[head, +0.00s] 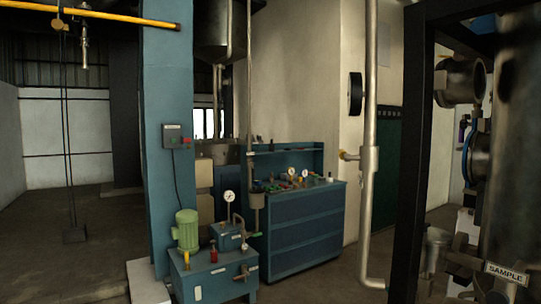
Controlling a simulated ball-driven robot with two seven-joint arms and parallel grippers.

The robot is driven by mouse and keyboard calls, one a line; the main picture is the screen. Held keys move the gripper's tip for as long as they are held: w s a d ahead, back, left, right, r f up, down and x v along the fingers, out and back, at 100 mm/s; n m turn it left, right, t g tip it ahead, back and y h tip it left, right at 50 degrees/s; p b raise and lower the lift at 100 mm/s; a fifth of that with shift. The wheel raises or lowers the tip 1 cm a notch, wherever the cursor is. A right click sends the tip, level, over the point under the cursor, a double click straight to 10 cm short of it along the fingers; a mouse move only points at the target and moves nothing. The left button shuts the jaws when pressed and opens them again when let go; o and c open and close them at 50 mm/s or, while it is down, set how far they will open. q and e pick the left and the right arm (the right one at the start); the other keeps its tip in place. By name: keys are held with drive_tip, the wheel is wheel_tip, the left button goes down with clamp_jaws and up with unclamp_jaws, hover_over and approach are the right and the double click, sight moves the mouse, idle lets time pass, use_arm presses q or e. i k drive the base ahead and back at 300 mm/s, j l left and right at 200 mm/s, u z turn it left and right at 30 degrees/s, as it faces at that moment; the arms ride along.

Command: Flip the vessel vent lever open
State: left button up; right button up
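A large dark steel vessel (512,150) stands at the right edge, partly cut off by the frame. A flanged nozzle (460,82) sticks out of its left side. A SAMPLE tag (506,273) hangs low in front of it, near small pipework (437,250). A small purple fitting (462,130) shows beside the vessel. I cannot make out which part is the vent lever or how it is set. A second steel vessel (222,35) with a conical bottom hangs at the top centre. Neither of my grippers is in view.
A dark steel post (413,150) stands in front of the vessel's left side. A vertical pipe (369,150) is left of it. A blue tool cabinet (305,228), blue column (168,120) and pump unit with a green motor (186,230) fill the centre. Floor (60,265) at left is mostly open.

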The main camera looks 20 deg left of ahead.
sight(343, 154)
drive_tip(key=u, duration=0.3)
drive_tip(key=i+j, duration=0.3)
drive_tip(key=i+j+z, duration=0.15)
drive_tip(key=j, duration=0.3)
drive_tip(key=i+j, duration=0.4)
drive_tip(key=i+j+z, duration=0.1)
drive_tip(key=i+j, duration=0.15)
drive_tip(key=j, duration=0.15)
drive_tip(key=i+j, duration=0.25)
drive_tip(key=j, duration=0.15)
drive_tip(key=i+j+z, duration=0.15)
drive_tip(key=j, duration=0.3)
drive_tip(key=i, duration=0.1)
